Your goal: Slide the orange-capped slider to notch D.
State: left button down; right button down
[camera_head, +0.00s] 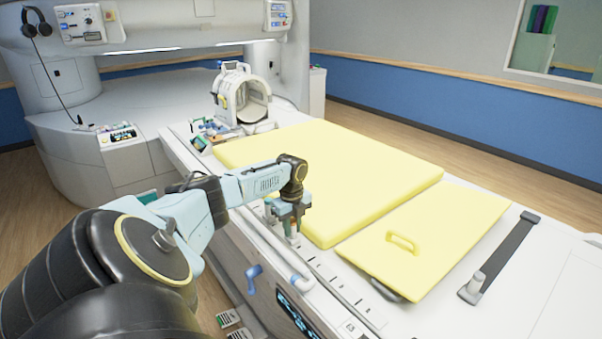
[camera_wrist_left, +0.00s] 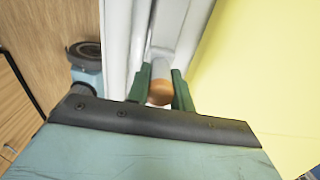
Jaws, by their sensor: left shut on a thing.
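The orange-capped slider (camera_wrist_left: 160,91) shows in the left wrist view as a pale post with an orange cap. My left gripper (camera_wrist_left: 162,88) is shut on it, with one green finger on each side of the cap. In the head view my left gripper (camera_head: 291,232) points down at the near edge of the bed, over the slider rail (camera_head: 333,283). There the gripper mostly hides the slider. Small dark marks run along the rail toward the lower right. Their letters are too small to read, so I cannot tell which is notch D. My right gripper is not in view.
Yellow pads (camera_head: 345,165) lie beside the rail, the nearer one with a raised handle (camera_head: 402,241). A blue handle (camera_head: 254,276) and a pale curved handle (camera_head: 302,283) stick out below the rail. A head coil (camera_head: 242,96) stands at the bed's far end.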

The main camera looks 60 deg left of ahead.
pick_arm(q)
jog(key=shift+s+a+r, duration=0.1)
jog(key=shift+a+r, duration=0.05)
jog(key=shift+a, duration=0.1)
jog(key=c, duration=1.2)
grip_release()
jog(key=shift+c, duration=0.2)
notch_tip(320, 180, up, 13)
jog(key=shift+p, duration=0.3)
